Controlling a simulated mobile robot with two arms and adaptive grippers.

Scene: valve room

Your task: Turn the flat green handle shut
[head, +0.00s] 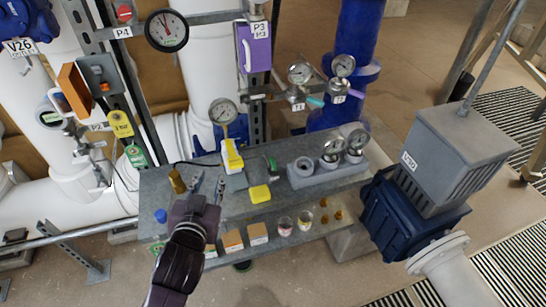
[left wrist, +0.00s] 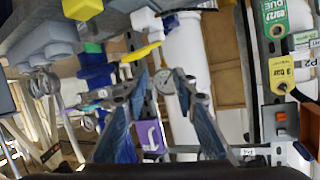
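A small green handle (head: 271,163) stands on the grey bench, right of a yellow-and-white device (head: 232,157) and behind a yellow block (head: 260,193). In the left wrist view the green piece (left wrist: 92,47) shows at the upper left, apart from the fingers. Its exact shape and angle are too small to tell. My left gripper (head: 208,183) is over the left part of the bench, left of the green handle and not touching it. In the left wrist view its two fingers (left wrist: 160,80) are spread with nothing held between them. My right gripper is not in view.
The grey bench (head: 160,190) also carries a block with gauges (head: 325,170), a brass piece (head: 177,181) and a blue cap (head: 160,215). A purple box (head: 254,48) and a gauge (head: 223,112) are behind. A green tag (head: 136,156) hangs at the left. A grey-blue motor (head: 440,160) stands right.

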